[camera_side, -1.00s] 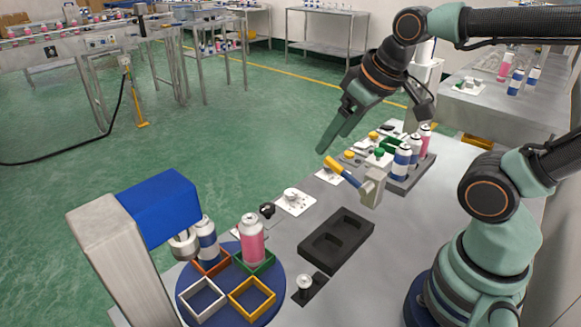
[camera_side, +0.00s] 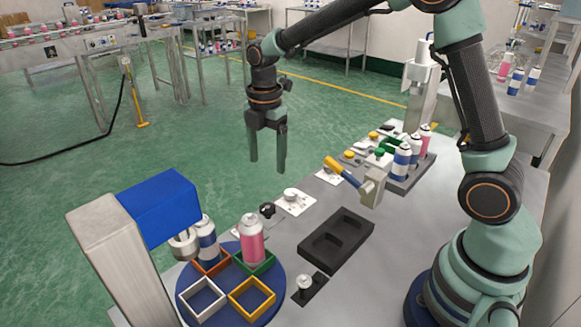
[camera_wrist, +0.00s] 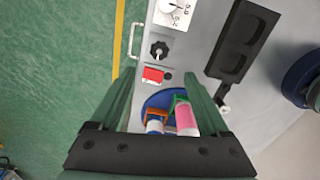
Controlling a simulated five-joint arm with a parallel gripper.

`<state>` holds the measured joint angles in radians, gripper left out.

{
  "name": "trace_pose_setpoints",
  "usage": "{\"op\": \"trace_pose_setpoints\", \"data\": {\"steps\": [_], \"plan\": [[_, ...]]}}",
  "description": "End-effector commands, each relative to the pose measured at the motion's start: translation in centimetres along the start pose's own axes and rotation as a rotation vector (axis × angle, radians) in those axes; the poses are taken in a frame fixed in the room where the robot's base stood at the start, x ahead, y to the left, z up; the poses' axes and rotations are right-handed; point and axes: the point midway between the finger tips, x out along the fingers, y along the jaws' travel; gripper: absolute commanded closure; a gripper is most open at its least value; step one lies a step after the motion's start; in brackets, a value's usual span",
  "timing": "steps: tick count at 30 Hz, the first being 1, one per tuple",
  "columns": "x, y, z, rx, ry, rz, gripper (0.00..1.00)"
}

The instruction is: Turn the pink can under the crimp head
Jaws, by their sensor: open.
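The pink can (camera_side: 251,238) stands upright in the green square holder (camera_side: 266,265) on the round blue turntable (camera_side: 228,314). A blue-banded can (camera_side: 206,245) stands in the orange-red holder (camera_side: 209,268), beside the crimp head (camera_side: 184,244) under the blue-topped press (camera_side: 158,207). The white holder (camera_side: 202,298) and the yellow holder (camera_side: 251,298) are empty. My gripper (camera_side: 267,170) points down, open and empty, high above and apart from the cans. In the wrist view the pink can (camera_wrist: 186,119) and blue-banded can (camera_wrist: 155,125) show between my fingers (camera_wrist: 160,95), partly hidden by the gripper.
A black tray with two recesses (camera_side: 337,240) lies right of the turntable. A small metal piece (camera_side: 305,283) sits on a dark pad. Knobs and switches (camera_side: 294,200) line the table's left edge.

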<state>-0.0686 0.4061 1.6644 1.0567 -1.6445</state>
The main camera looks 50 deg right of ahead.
Motion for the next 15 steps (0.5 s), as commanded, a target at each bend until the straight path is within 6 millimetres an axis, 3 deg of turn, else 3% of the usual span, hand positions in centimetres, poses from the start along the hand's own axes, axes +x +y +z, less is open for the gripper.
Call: {"op": "trace_pose_setpoints", "data": {"steps": [8,15], "plan": [[2.2,0.3,-0.1,-0.058,0.002,-0.018,0.2],[6.7,0.1,-0.1,-0.055,0.002,-0.021,0.2]]}}
